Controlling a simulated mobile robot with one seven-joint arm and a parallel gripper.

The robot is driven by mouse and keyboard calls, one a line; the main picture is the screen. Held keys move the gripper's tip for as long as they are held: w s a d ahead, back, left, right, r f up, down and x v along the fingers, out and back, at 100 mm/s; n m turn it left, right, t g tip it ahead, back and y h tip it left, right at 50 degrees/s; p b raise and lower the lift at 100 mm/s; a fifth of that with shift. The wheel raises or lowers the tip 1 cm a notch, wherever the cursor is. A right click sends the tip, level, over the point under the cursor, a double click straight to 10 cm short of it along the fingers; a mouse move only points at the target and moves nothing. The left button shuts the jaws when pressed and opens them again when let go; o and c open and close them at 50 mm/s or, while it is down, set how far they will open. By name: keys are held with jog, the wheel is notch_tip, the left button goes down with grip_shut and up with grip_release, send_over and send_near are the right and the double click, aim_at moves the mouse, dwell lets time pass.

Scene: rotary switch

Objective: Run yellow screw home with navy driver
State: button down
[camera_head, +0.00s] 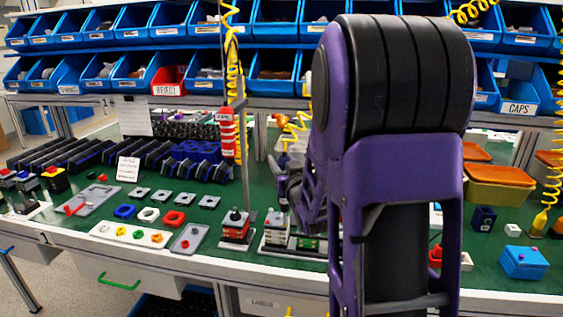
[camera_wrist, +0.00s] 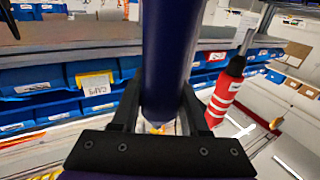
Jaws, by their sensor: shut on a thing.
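The navy driver (camera_wrist: 168,60) fills the top middle of the wrist view as a thick dark blue cylinder. My gripper (camera_wrist: 160,112) is shut on it, with a black finger on each side. A small yellow-orange patch (camera_wrist: 157,129) shows just below the driver's end; I cannot tell whether it is the yellow screw. The driver's tip and any contact with a screw are hidden. In the head view my purple arm hides the gripper, the driver and much of the bench's middle right.
A red driver (camera_head: 227,131) hangs left of my arm, and also close right of my gripper in the wrist view (camera_wrist: 225,92). Stacked switch blocks (camera_head: 236,229) stand on the green bench (camera_head: 75,213). Blue bins (camera_head: 130,67) line the back. An orange-lidded tub (camera_head: 500,183) is at right.

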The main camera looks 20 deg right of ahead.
jog(key=shift+r, duration=0.1)
dwell(0.3)
jog(key=shift+r+p, duration=1)
jog(key=shift+r, duration=1.2)
